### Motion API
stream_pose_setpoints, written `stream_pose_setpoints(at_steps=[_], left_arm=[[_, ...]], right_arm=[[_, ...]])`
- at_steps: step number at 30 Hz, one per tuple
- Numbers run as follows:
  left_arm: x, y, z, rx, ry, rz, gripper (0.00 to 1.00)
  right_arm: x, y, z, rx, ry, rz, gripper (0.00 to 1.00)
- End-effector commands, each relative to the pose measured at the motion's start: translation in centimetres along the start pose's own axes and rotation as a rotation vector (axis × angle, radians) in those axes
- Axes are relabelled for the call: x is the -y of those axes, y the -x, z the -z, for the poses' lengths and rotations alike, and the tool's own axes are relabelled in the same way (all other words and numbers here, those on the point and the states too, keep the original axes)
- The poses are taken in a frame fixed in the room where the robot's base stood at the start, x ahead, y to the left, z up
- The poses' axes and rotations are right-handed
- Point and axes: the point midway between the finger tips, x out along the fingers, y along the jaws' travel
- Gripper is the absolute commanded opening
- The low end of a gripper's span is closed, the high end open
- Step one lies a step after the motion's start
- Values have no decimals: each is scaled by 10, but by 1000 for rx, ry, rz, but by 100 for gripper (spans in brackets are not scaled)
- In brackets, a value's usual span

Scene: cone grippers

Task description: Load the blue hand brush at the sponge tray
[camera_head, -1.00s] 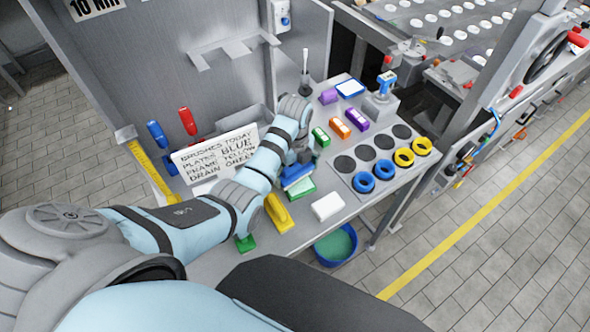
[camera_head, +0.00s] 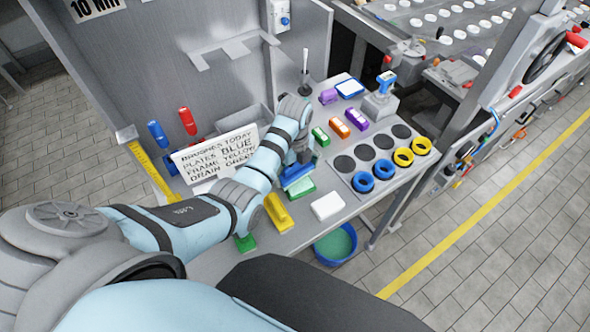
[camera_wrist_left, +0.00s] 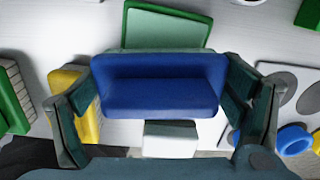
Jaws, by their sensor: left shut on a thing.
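The blue hand brush (camera_head: 297,176) is between the fingers of my left gripper (camera_head: 300,163), over the bench. In the left wrist view the brush (camera_wrist_left: 160,88) lies crosswise between the two fingers of the gripper (camera_wrist_left: 162,98), which is shut on it. A green-rimmed tray with a pale green inside (camera_head: 301,191) is next to the brush and partly hidden by it; it also shows beyond the brush in the left wrist view (camera_wrist_left: 166,28). I cannot tell whether the brush touches the tray. My right gripper is not in view.
A yellow brush (camera_head: 278,213), a green brush (camera_head: 245,243) and a white block (camera_head: 328,206) are nearby on the bench. A sign (camera_head: 214,157) stands behind the arm. Blue rings (camera_head: 363,182) and yellow rings (camera_head: 404,157) sit at the right. A blue tub (camera_head: 335,245) is below the edge.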

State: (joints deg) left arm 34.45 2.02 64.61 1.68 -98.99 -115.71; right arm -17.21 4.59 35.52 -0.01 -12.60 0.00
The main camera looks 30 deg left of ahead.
Motion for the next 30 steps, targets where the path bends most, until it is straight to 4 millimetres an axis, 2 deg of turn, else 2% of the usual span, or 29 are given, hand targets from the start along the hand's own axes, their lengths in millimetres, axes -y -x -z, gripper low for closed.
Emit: stream_pose_setpoints(at_steps=[11,27,30], left_arm=[[-1,0,1,-3,0,-5,67],[0,62,0,0,0,0,66],[0,68,0,-1,0,-2,66]], right_arm=[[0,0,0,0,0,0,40],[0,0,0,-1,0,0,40],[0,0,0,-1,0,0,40]])
